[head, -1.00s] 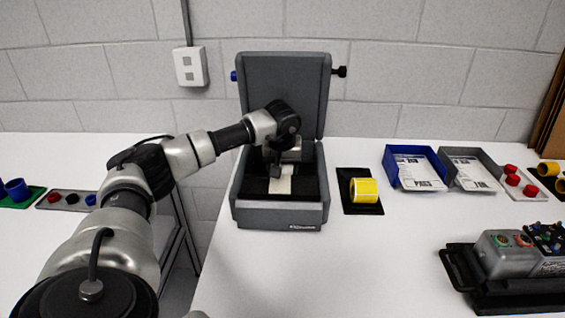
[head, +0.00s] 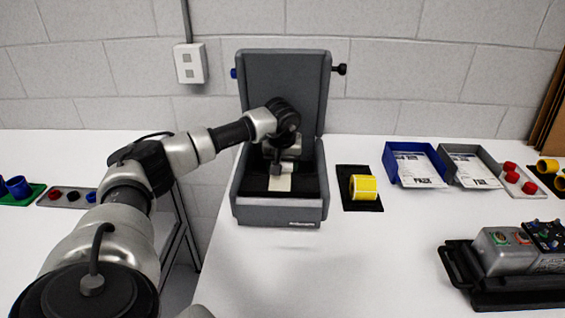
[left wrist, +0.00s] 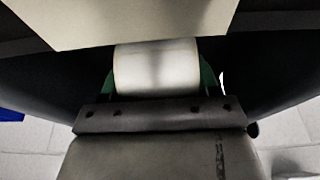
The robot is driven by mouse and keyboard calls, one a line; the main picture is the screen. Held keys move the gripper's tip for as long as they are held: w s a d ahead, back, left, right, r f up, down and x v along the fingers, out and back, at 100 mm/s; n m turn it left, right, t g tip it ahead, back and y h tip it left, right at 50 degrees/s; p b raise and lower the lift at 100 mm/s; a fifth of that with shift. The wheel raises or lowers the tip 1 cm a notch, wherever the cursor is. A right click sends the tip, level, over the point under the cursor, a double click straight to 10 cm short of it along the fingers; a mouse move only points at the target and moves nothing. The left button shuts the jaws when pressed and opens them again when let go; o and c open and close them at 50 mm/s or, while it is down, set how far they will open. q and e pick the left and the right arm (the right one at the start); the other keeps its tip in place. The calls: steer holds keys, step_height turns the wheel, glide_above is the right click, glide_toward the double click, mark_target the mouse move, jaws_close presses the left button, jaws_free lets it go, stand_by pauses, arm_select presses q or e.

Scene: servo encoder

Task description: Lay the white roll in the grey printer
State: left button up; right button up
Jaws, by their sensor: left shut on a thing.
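The grey printer (head: 281,213) stands on the white table with its lid (head: 284,88) raised. My left gripper (head: 279,165) reaches down into its dark open bay. It is shut on the white roll (left wrist: 157,68), which shows between green parts in the left wrist view. In the head view the gripper hides most of the roll. A pale paper strip (head: 280,184) shows in the bay below the gripper. A pale sheet also crosses the top of the left wrist view (left wrist: 140,18). I cannot tell whether the roll touches the bay floor. My right gripper is out of view.
A yellow roll (head: 363,187) sits on a black mat right of the printer. Blue (head: 391,168) and grey (head: 484,158) trays with printed sheets stand farther right. A grey control box (head: 497,250) is at the right front. The table's front middle is clear.

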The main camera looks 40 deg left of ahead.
arm_select(q)
steer(key=o, duration=1)
steer(key=shift+o, duration=0.2)
steer(key=v, duration=1)
steer(key=shift+s+r, duration=0.1)
steer(key=shift+r, duration=0.25)
steer(key=shift+r, duration=0.1)
